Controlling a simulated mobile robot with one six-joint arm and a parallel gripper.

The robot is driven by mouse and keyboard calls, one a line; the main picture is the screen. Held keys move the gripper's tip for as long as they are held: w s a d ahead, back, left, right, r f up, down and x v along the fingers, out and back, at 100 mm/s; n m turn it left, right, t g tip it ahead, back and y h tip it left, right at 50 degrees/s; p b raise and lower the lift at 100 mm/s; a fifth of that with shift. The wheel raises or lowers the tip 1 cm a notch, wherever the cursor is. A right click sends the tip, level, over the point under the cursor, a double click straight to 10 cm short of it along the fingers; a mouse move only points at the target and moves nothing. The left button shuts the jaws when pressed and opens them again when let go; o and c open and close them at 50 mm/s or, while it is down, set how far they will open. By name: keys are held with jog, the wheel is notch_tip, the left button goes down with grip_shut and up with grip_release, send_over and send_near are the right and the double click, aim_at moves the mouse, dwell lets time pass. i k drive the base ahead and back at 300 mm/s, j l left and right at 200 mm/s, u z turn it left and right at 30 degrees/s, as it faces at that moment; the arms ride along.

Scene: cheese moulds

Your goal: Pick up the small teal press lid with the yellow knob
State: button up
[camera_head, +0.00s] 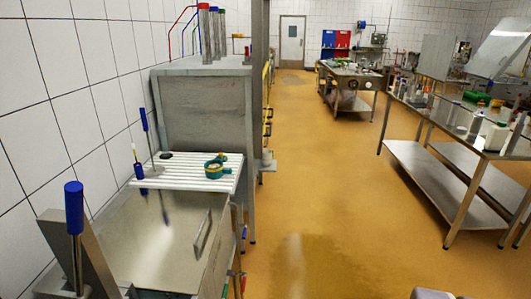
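A small teal item with yellow on it (214,170), which looks like the press lid, sits on a white slatted board (185,183) at left of centre. It lies near the board's right side. It is too small to make out the knob's shape or whether it is one piece or two. My gripper is not in view.
A small dark round thing (166,155) lies farther back on the board. Blue-handled tools (144,120) stand at its left. Yellow floor (320,190) is clear to the right.

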aim_at(224, 158)
jog(key=i+l+z, duration=0.1)
jog(key=i+l, duration=0.55)
jog(key=i, duration=0.3)
jog(key=i+l+z, duration=0.15)
jog(key=i+l, duration=0.2)
jog(key=i, duration=0.15)
jog(key=i+l+z, duration=0.1)
jog(key=i+l, duration=0.15)
jog(key=i, duration=0.25)
jog(key=i+j+u, duration=0.15)
jog(key=i+u, duration=0.3)
jog(key=i+l+u, duration=0.1)
jog(key=i+u, duration=0.35)
jog(key=i, duration=0.2)
jog(key=i+l+u, duration=0.25)
jog(key=i+u, duration=0.2)
jog(key=i+j+z, duration=0.3)
jog(key=i+j, duration=0.2)
jog(key=j, duration=0.2)
jog(key=i+j+z, duration=0.15)
jog(key=j, duration=0.25)
jog(key=i, duration=0.05)
